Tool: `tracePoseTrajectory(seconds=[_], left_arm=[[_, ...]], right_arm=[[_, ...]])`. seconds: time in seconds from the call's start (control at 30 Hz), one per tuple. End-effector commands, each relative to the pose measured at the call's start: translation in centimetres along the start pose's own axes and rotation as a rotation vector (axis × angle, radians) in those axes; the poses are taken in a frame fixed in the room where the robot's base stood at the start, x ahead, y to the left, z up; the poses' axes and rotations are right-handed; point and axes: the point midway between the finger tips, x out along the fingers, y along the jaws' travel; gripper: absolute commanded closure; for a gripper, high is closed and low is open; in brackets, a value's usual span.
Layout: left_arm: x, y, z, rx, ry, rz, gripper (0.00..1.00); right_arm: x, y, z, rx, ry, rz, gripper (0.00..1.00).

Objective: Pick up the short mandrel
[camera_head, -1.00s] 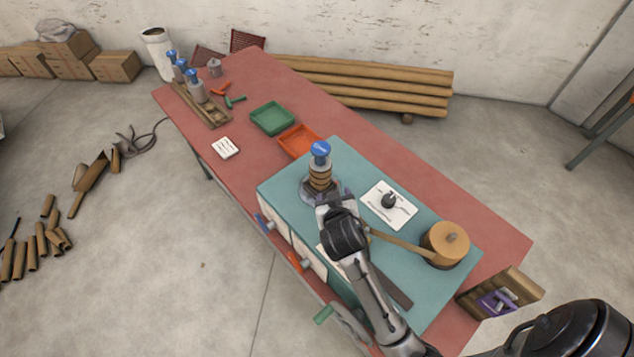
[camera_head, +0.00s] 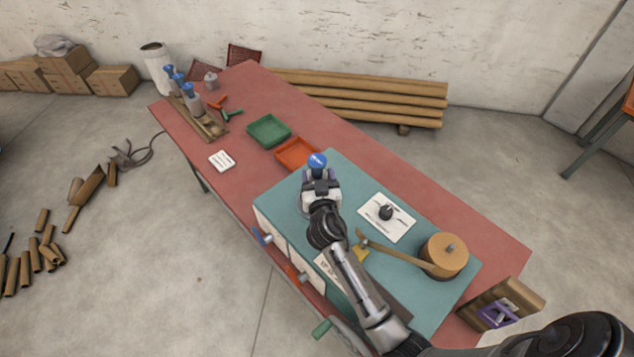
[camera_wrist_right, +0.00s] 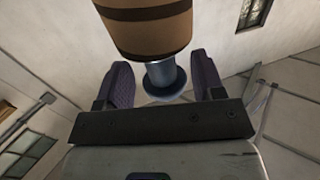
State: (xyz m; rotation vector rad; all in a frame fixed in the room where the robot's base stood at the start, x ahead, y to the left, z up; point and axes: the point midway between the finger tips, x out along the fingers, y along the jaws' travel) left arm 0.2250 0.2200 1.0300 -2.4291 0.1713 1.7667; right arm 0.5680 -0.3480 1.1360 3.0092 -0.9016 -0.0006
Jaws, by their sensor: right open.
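A blue-capped mandrel (camera_head: 317,160) stands upright on the teal winder (camera_head: 290,200). Its cap marking is too small to read. In the right wrist view a brown tube with a dark band (camera_wrist_right: 150,28) surrounds its pale metal shaft (camera_wrist_right: 160,72), with the blue cap (camera_wrist_right: 165,88) at the shaft's end. My right gripper (camera_head: 319,180) is open at this mandrel, fingers on either side of the shaft with visible gaps. In the head view it hides the tube. Several blue-topped mandrels (camera_head: 193,98) stand in a wooden rack (camera_head: 212,129) at the far left. My left gripper is out of view.
A green tray (camera_head: 268,131) and an orange tray (camera_head: 297,153) lie beyond the winder.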

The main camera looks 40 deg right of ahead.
Motion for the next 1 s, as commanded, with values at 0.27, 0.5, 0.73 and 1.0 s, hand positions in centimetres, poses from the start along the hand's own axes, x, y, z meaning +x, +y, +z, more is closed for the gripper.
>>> tracePoseTrajectory(seconds=[0.27,0.5,0.73,1.0], left_arm=[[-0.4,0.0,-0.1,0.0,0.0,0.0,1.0],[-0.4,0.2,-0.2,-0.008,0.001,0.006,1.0],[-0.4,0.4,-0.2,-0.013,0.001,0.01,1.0],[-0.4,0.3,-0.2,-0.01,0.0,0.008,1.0]], right_arm=[[2.4,0.0,-0.1,0.0,0.0,0.0,0.38],[2.5,0.0,0.0,0.0,0.0,0.0,0.38],[2.5,0.0,0.0,0.0,0.0,0.0,0.59],[2.5,0.0,0.0,0.0,0.0,0.0,0.85]])
